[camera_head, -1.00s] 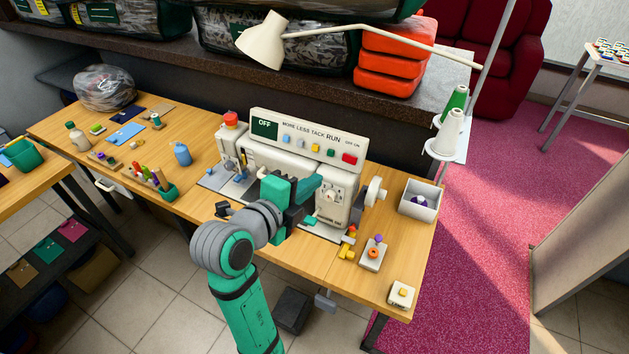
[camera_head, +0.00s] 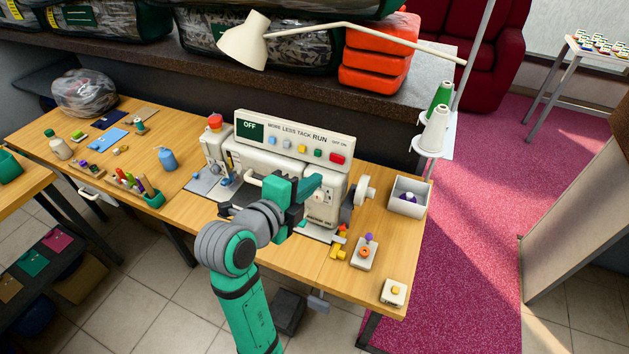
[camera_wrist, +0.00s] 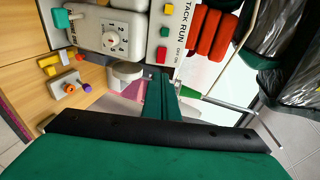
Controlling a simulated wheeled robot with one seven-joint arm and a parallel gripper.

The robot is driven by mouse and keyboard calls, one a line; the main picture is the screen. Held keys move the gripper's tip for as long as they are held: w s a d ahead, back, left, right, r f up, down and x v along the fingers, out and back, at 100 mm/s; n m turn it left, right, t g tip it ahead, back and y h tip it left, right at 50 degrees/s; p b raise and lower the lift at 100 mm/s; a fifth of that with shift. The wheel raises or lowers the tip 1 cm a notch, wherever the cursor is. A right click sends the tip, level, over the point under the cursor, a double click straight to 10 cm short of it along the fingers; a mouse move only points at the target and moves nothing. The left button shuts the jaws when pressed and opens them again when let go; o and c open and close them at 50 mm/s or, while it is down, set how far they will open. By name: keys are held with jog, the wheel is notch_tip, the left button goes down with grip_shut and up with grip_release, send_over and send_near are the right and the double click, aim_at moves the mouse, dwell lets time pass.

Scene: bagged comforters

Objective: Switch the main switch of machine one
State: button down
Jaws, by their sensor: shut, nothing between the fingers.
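The white sewing machine (camera_head: 322,208) stands on the wooden table, with a label low on its front that is too small to read surely. Its top panel (camera_head: 245,145) shows a green OFF display and several coloured buttons. The red switch (camera_head: 337,158), under the small OFF ON lettering, is at the panel's right end; it also shows in the wrist view (camera_wrist: 161,54). My gripper (camera_head: 318,182) is in front of the machine, below and left of the red switch in the picture. Its green fingers (camera_wrist: 161,97) are together and empty, apart from the switch in the wrist view.
A handwheel (camera_head: 366,190) juts from the machine's right side. Thread cones (camera_head: 434,128) stand on a rack at the right. A lamp arm (camera_head: 350,30) reaches over the back shelf. A grey bin (camera_head: 409,198) and a small button box (camera_head: 364,255) sit right of the machine.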

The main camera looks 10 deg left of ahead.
aim_at(342, 162)
jog(key=x, duration=1.1)
jog(key=shift+w+d, duration=0.1)
jog(key=shift+w+f, duration=0.1)
jog(key=shift+d+y, duration=0.3)
jog(key=shift+d, duration=0.05)
jog(key=shift+w+a, duration=0.1)
jog(key=shift+a, duration=1.05)
jog(key=shift+d, duration=0.1)
